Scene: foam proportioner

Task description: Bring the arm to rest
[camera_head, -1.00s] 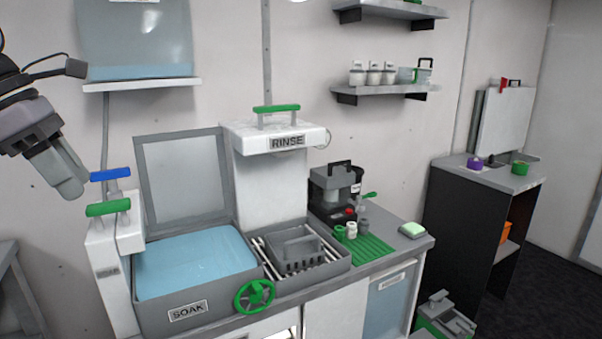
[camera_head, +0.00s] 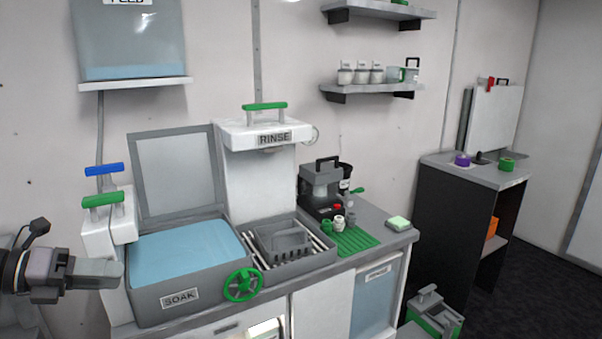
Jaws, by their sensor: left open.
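My left gripper (camera_head: 108,273) is at the lower left of the head view, pointing right. It appears just in front of the left wall of the soak basin; whether it touches cannot be told. It is open, and nothing shows between its fingers. The left arm comes in from the left edge. My right gripper is out of view.
The soak basin (camera_head: 148,303) has its lid up and a green handwheel (camera_head: 242,284). The rinse station (camera_head: 262,180) and a rack tray (camera_head: 325,262) stand beside it. A black machine (camera_head: 318,190) and a green mat (camera_head: 357,241) are further right. Floor is clear at far right.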

